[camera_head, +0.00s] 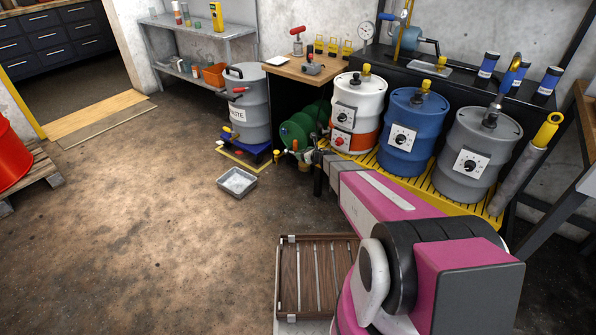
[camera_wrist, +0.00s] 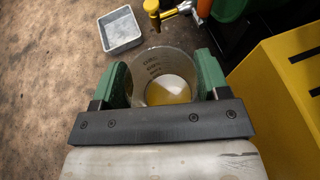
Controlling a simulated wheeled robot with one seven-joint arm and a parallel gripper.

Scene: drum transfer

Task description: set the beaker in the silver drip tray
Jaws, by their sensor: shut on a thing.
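In the wrist view, my gripper (camera_wrist: 165,85) is shut on the clear beaker (camera_wrist: 168,62), with one green finger on each side of it. The beaker has dark markings on its wall and holds some yellow liquid at the bottom. The silver drip tray (camera_wrist: 122,30) lies on the floor beyond the beaker and to its left, apart from it. It also shows in the head view (camera_head: 237,182), empty as far as I can see. In the head view, my arm hides most of my gripper, and I cannot make out the beaker clearly.
A brass tap (camera_wrist: 168,12) is just beyond the beaker. White (camera_head: 359,105), blue (camera_head: 411,140) and grey (camera_head: 474,150) drums stand on a yellow grated platform. A waste drum (camera_head: 249,105) stands behind the tray. A slatted wooden crate (camera_head: 289,275) is nearer me. Floor left of the tray is clear.

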